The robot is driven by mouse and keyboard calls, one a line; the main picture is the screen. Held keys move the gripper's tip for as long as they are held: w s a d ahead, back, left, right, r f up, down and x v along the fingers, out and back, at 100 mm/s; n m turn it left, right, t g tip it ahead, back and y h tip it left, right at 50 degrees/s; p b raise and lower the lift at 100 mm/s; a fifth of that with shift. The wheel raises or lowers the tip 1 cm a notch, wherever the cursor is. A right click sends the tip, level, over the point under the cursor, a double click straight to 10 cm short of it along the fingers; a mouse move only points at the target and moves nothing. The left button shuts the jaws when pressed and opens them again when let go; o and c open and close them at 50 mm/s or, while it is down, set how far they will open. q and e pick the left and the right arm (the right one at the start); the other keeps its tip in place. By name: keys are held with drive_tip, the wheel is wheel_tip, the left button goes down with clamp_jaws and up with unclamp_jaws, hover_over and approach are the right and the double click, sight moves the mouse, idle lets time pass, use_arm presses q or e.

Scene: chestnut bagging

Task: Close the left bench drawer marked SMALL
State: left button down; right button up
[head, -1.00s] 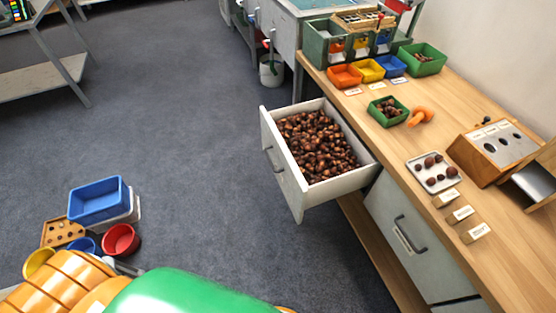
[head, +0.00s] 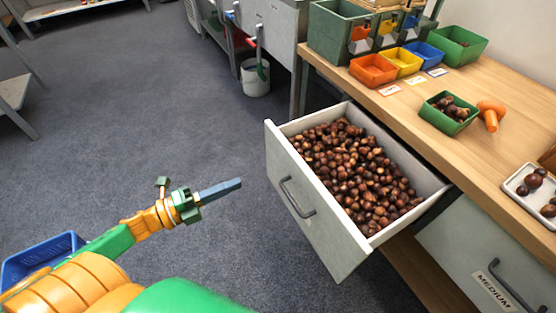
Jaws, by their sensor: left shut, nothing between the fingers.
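The left bench drawer (head: 318,222) stands pulled out from the wooden bench, full of loose brown chestnuts (head: 355,165). Its pale front carries a dark bar handle (head: 297,197); no SMALL label can be read on it from here. My left gripper (head: 238,184) is shut and empty. It is over the floor, to the left of the drawer front, with a gap between its tips and the handle. My right gripper is not in view.
A closed drawer marked MEDIUM (head: 470,260) is at the lower right. The bench top (head: 475,110) holds orange, yellow, blue and green bins, a small green tray of chestnuts (head: 449,107) and an orange tool (head: 491,114). A blue bin (head: 40,258) is at lower left. Floor left of the drawer is clear.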

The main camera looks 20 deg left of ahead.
sight(293, 160)
use_arm(q)
drive_tip(key=x, duration=1.2)
drive_tip(key=shift+d+r+b, duration=0.2)
drive_tip(key=shift+d+b, duration=0.15)
drive_tip(key=shift+d, duration=0.15)
drive_tip(key=shift+w+d, duration=0.3)
drive_tip(key=shift+w, duration=0.15)
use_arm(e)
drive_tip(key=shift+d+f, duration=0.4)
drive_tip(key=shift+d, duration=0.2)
use_arm(q)
drive_tip(key=shift+w, duration=0.1)
